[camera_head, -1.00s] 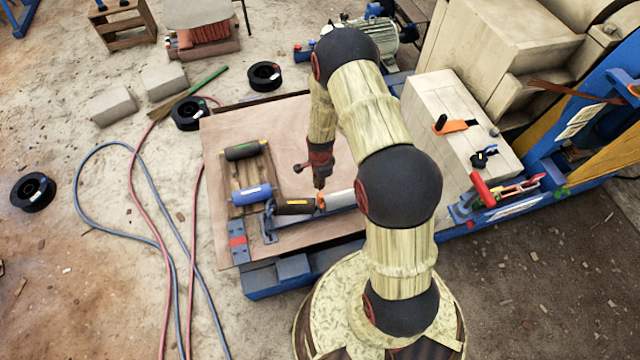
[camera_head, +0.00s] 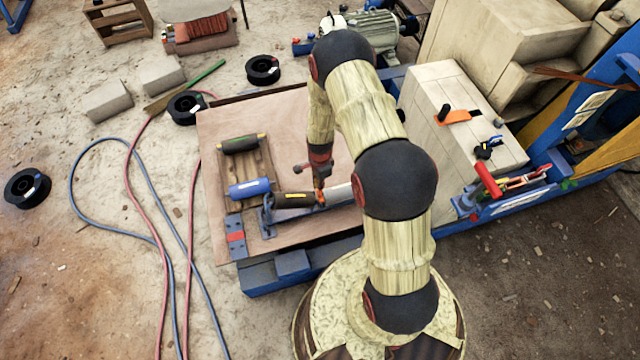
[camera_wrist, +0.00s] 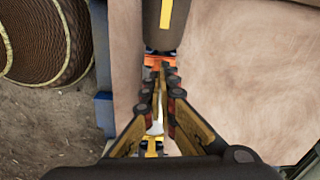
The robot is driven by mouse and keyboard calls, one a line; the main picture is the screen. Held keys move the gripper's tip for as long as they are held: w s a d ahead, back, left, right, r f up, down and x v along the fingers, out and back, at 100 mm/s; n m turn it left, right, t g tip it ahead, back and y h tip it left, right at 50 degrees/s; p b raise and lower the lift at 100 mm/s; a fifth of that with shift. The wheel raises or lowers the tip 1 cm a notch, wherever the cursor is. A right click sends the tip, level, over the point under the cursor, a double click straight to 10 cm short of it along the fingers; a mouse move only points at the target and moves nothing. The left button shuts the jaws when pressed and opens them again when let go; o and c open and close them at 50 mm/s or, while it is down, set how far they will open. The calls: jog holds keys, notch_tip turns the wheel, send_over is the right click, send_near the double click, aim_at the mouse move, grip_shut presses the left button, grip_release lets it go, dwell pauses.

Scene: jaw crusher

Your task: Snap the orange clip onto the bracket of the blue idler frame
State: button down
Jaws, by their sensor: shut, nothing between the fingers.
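The blue idler frame (camera_head: 268,222) lies on the wooden board, its upright bracket at the left end. A dark roller (camera_head: 294,200) with a yellow stripe rests along it, and a pale roller (camera_head: 342,195) lies to the right, partly behind my arm. The small orange clip (camera_head: 321,199) is between the two rollers. In the wrist view the orange clip (camera_wrist: 158,61) sits across the end of the dark roller (camera_wrist: 166,22). My gripper (camera_wrist: 160,76) is shut and empty, with its fingertips right at the clip. Whether they touch it, and how the clip is seated, I cannot tell.
A pale block (camera_head: 465,130) with an orange-handled tool (camera_head: 454,117) stands to the right. The board's back middle is bare.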

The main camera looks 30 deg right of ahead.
jog(key=shift+f, duration=0.4)
jog(key=shift+r+p, duration=0.85)
jog(key=shift+r, duration=0.7)
notch_tip(320, 180, up, 12)
jog(key=shift+f, duration=0.1)
